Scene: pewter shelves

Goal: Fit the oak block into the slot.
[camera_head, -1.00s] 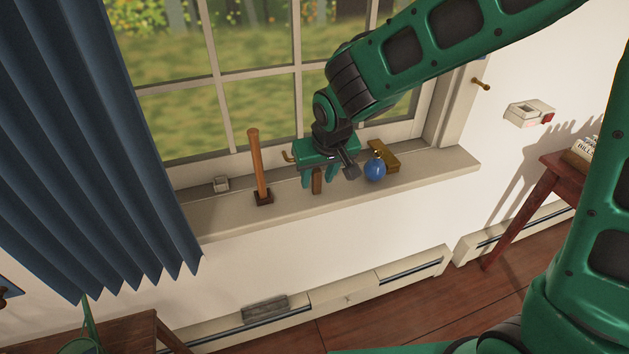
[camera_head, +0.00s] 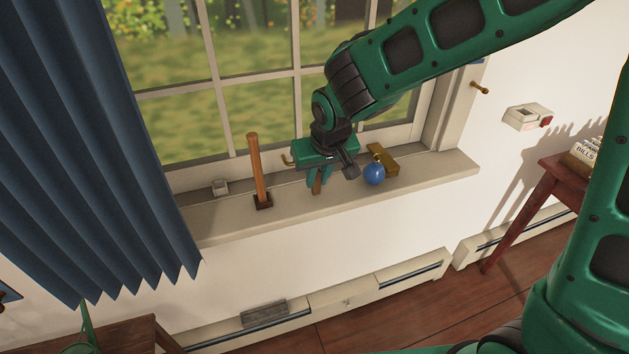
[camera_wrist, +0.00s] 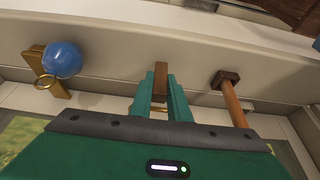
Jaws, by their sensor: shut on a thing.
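A small brown wooden block (camera_head: 317,186) stands at the window sill below my gripper. I take it as the oak block. My gripper (camera_head: 318,181) points down and its two teal fingers are shut on the block. In the wrist view the block (camera_wrist: 160,78) shows between the fingertips (camera_wrist: 160,96), its end sticking out past them. I cannot tell whether it touches the sill. No slot can be made out in either view.
A mallet (camera_head: 257,170) stands head-down on the sill (camera_head: 226,221), left of my gripper. A blue ball (camera_head: 374,174) and a brass block with a ring (camera_head: 388,160) are to the right.

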